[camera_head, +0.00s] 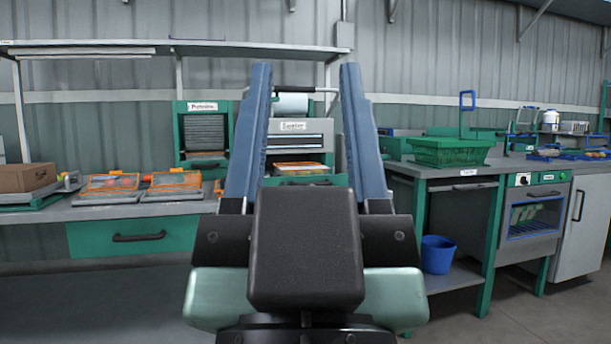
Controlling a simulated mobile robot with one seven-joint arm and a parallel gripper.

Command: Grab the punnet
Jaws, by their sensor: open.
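My gripper (306,70) is in the middle foreground, its two blue fingers pointing up and spread wide apart. Nothing is held between them. I cannot tell for certain which thing is the punnet. Two low, clear-looking containers with orange rims, (112,183) and (176,181), sit on grey trays on the left bench, with reddish items inside. A flat orange-and-yellow item (300,168) lies in the opening of a labelled machine behind the fingers, partly hidden. All of these are well beyond my gripper, and it touches none of them.
The left bench (95,210) carries a brown box (27,177). A green crate (449,151) stands on the right bench (435,169). A blue bucket (438,254) sits on the shelf below. An oven-like unit (537,213) is further right. Open floor (510,305) shows at lower right.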

